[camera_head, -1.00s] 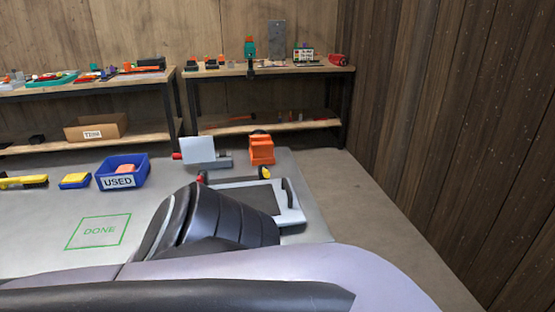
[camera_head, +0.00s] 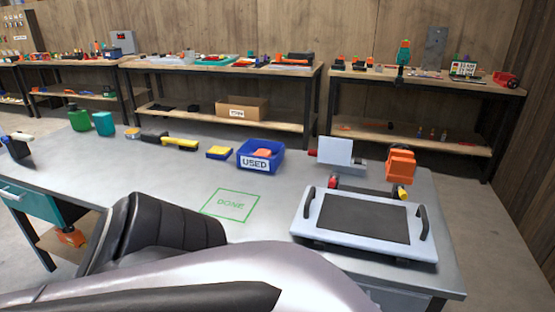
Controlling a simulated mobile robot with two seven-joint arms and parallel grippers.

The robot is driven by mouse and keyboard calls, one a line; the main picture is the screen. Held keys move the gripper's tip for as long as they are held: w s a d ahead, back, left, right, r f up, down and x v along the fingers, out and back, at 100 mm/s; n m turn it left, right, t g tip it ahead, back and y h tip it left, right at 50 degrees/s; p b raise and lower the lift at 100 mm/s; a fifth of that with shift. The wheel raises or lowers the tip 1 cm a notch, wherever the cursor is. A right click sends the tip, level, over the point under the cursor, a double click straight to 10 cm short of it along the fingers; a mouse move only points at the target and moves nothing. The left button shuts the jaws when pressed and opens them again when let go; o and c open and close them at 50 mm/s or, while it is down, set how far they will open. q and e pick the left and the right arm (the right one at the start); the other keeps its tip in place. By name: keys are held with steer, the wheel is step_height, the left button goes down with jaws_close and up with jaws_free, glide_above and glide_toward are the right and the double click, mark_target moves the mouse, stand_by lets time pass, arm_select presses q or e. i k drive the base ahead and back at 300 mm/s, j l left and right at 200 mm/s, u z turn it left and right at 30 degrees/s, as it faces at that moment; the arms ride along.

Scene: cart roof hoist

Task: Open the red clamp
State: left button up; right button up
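A small red part (camera_head: 334,182) stands upright at the back left edge of a grey tray (camera_head: 305,222) with a dark pad and two black handles. It looks like the red clamp, but it is too small to tell whether it is open or shut. A yellow part (camera_head: 402,192) stands at the tray's back right edge, below an orange block-like device (camera_head: 400,163). A second red part (camera_head: 311,153) sticks out left of a pale plate (camera_head: 335,150) behind the tray. My arm crosses the lower left foreground.
The grey workbench (camera_head: 290,185) holds a blue "USED" bin (camera_head: 277,162), a yellow block (camera_head: 219,153), a yellow-and-black tool (camera_head: 180,142) and green containers (camera_head: 103,123). The green "DONE" square (camera_head: 231,204) is empty. Shelves stand behind.

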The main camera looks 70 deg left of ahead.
mark_target(331, 184)
steer(key=u, duration=1.25)
